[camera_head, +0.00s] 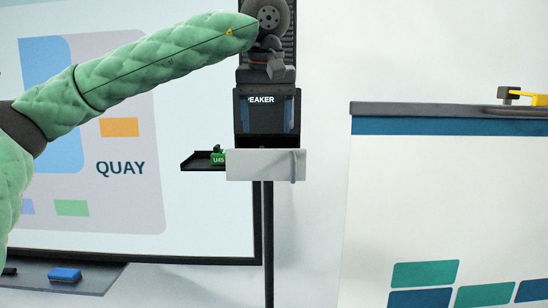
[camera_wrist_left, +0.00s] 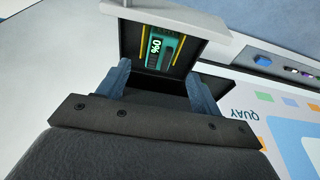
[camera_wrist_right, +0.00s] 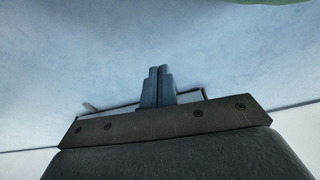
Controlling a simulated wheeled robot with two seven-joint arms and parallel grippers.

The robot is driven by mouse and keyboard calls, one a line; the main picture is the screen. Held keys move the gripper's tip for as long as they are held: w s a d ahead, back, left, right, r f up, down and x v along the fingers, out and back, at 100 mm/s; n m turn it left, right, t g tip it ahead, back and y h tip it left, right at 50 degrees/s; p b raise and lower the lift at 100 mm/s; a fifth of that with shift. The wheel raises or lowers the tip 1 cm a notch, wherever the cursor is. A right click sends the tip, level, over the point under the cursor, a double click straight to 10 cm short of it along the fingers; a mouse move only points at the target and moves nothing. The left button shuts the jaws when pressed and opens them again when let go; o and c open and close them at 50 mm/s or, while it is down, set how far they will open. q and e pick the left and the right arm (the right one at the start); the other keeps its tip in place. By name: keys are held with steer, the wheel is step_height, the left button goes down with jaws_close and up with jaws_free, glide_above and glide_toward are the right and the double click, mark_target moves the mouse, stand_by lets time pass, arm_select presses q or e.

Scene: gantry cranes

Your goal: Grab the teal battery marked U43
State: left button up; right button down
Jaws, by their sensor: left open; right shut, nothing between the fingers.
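A teal battery (camera_wrist_left: 162,48) lies in an open, dark-lined drawer with a white front (camera_head: 266,164), seen in the left wrist view; its white marking is not clearly readable. My left gripper (camera_head: 266,132) points down over the drawer. It is open and empty, its blue fingers (camera_wrist_left: 158,70) apart and short of the battery. The head view hides this battery behind the drawer front. A green battery (camera_head: 218,159), its label looking like U45, sits on a black side tray (camera_head: 193,161) left of the drawer. My right gripper (camera_wrist_right: 157,70) is shut and empty, outside the head view.
A board reading QUAY (camera_head: 120,168) is on the left, and a white panel with a dark top (camera_head: 430,180) is on the right.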

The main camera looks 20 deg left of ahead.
arm_select(q)
steer(key=shift+w+a+f+p, duration=0.1)
steer(key=shift+f+p, duration=0.4)
steer(key=shift+f, duration=0.35)
steer(key=shift+w+f+p, duration=0.4)
steer(key=shift+p, duration=0.05)
steer(key=p+x, duration=0.2)
steer(key=x, duration=0.1)
steer(key=shift+a+f+p, duration=0.1)
steer(key=shift+f+p, duration=0.1)
steer(key=shift+p, duration=0.2)
steer(key=shift+w+f, duration=0.2)
steer(key=shift+f, duration=0.35)
arm_select(e)
steer(key=s+d+f, duration=0.3)
steer(key=s+f, duration=0.2)
steer(key=s, duration=0.5)
steer(key=shift+d+f, duration=0.4)
arm_select(q)
steer(key=shift+s, duration=0.1)
steer(key=shift+c, duration=0.3)
